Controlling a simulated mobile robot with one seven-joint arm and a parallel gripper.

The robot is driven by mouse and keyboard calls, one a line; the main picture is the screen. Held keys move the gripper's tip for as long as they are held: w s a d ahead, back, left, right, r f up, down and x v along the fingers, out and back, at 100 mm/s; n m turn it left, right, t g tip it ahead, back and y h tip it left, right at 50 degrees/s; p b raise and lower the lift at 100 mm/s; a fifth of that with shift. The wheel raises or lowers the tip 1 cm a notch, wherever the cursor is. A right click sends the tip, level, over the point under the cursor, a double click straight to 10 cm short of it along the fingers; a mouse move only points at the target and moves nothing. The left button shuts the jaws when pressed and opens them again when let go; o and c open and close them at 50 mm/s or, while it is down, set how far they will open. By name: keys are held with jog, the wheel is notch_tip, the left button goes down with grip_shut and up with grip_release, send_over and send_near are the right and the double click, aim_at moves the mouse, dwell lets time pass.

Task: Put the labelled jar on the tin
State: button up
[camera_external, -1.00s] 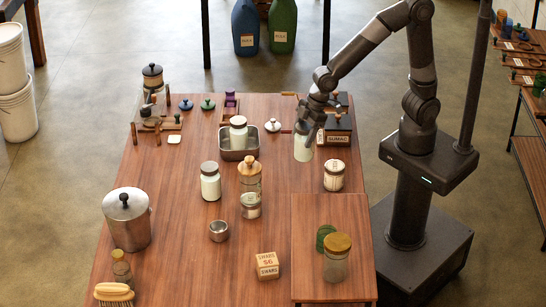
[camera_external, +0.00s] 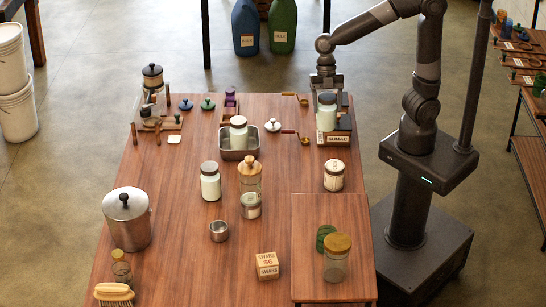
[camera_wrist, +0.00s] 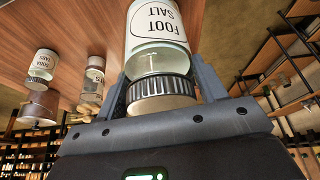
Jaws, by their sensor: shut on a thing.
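My gripper (camera_external: 325,82) points down at the back right of the table and is shut on the white labelled jar (camera_external: 326,117). In the wrist view the jar (camera_wrist: 157,40) reads "FOOT SALT", and its dark ribbed lid (camera_wrist: 160,92) is between the fingers. The dark tin (camera_external: 345,124) with a "SUMAC" label is under and behind the jar. The jar looks upright and overlaps the tin's left part in the picture. I cannot tell whether its base touches the tin top.
A white jar (camera_external: 333,176) with a printed label stands in front of the tin. A metal tray (camera_external: 238,155) holding a jar is to the left. Two small ladles (camera_external: 304,139) lie near the tin.

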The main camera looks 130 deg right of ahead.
aim_at(335, 96)
jog(key=s+r+n, duration=0.1)
jog(key=n, duration=0.1)
jog(key=s+a+r+n+g, duration=0.1)
jog(key=n, duration=0.1)
jog(key=shift+s+r+y, duration=0.3)
jog(key=shift+s, duration=0.1)
jog(key=shift+w+a+f, duration=0.15)
jog(key=shift+a, duration=0.15)
jog(key=w+a+f, duration=0.7)
jog(key=a+f, duration=0.1)
jog(key=f, duration=0.2)
jog(key=shift+w+f, duration=0.2)
jog(key=shift+f, duration=0.05)
jog(key=shift+f, duration=0.15)
jog(key=o, duration=1.2)
